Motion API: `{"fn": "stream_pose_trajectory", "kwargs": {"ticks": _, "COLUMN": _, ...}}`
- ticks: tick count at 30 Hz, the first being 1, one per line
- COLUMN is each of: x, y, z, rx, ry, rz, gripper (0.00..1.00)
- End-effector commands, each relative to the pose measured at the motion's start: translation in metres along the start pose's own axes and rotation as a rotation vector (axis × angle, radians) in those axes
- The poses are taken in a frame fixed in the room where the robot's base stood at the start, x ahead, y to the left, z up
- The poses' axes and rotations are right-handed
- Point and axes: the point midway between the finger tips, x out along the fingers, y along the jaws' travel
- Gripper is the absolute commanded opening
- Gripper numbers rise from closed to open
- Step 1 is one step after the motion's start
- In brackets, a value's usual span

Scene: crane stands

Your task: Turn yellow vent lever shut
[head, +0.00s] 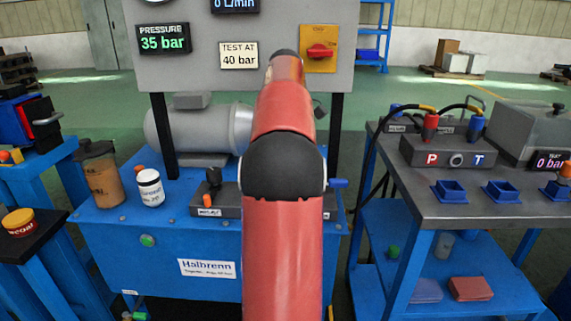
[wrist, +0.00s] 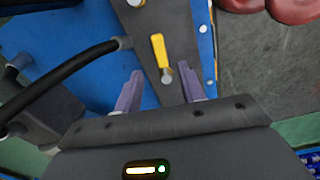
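The yellow vent lever (wrist: 159,48) shows in the wrist view, on a dark grey bar above a blue surface. It points up the picture, tilted slightly left, with a round metal end at its lower tip. My gripper (wrist: 162,74) has two purple fingers spread apart with nothing clamped between them. The lever's lower end lies between the fingertips in the picture; I cannot tell the height gap or any contact. In the head view my red arm hides the lever and my gripper.
A dark valve block (head: 230,205) lies on the blue Halbrenn bench (head: 130,235), beside a white-labelled jar (head: 150,188) and a brown container (head: 103,175). The pressure display (head: 164,40) reads 35 bar; a sign (head: 238,55) says test at 40 bar. A black hose (wrist: 65,75) runs left of the fingers.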

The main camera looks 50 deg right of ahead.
Motion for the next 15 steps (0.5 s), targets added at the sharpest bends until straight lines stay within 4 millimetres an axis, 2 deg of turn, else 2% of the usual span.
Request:
{"fn": "stream_pose_trajectory", "kwargs": {"ticks": 3, "x": -0.0091, "y": 0.0002, "z": -0.0002, "rx": 0.0, "ry": 0.0, "rz": 0.0, "gripper": 0.4}}
{"fn": "stream_pose_trajectory", "kwargs": {"ticks": 11, "x": -0.0104, "y": -0.0001, "z": -0.0001, "rx": 0.0, "ry": 0.0, "rz": -0.001, "gripper": 0.4}}
{"fn": "stream_pose_trajectory", "kwargs": {"ticks": 15, "x": -0.0116, "y": -0.0032, "z": -0.0043, "rx": 0.002, "ry": 0.001, "rz": 0.003, "gripper": 0.24}}
